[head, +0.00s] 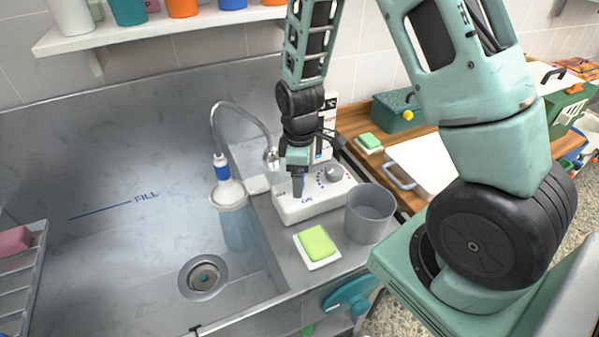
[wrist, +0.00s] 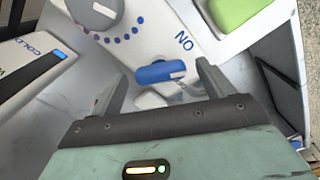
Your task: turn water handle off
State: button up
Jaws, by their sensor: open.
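The water handle (wrist: 160,72) is a short blue lever with a pale end, on a white control box (head: 322,201) beside the sink. In the wrist view it lies just beyond and between the two fingertips of my gripper (wrist: 163,82). The blue word ON is printed on the box close to it. My gripper (head: 298,180) is open and points down over the box's left part, largely hiding the handle in the head view. Contact between fingers and handle cannot be told. A spray head (head: 228,193) hangs over the sink with a pale blue translucent column below it.
A grey cup (head: 369,214) and a green sponge (head: 317,242) on a white dish stand near the box. A grey dial (head: 333,174) sits on the box. An upright COLD/HOT panel (wrist: 38,62) stands beside it. The sink (head: 110,240) lies left.

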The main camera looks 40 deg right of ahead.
jog(key=c, duration=1)
jog(key=shift+m, duration=0.5)
jog(key=m, duration=0.5)
jog(key=shift+m, duration=0.3)
jog(key=m, duration=0.5)
jog(key=shift+w+p, duration=0.1)
jog(key=shift+p, duration=0.2)
jog(key=shift+m, duration=0.4)
jog(key=o, duration=1)
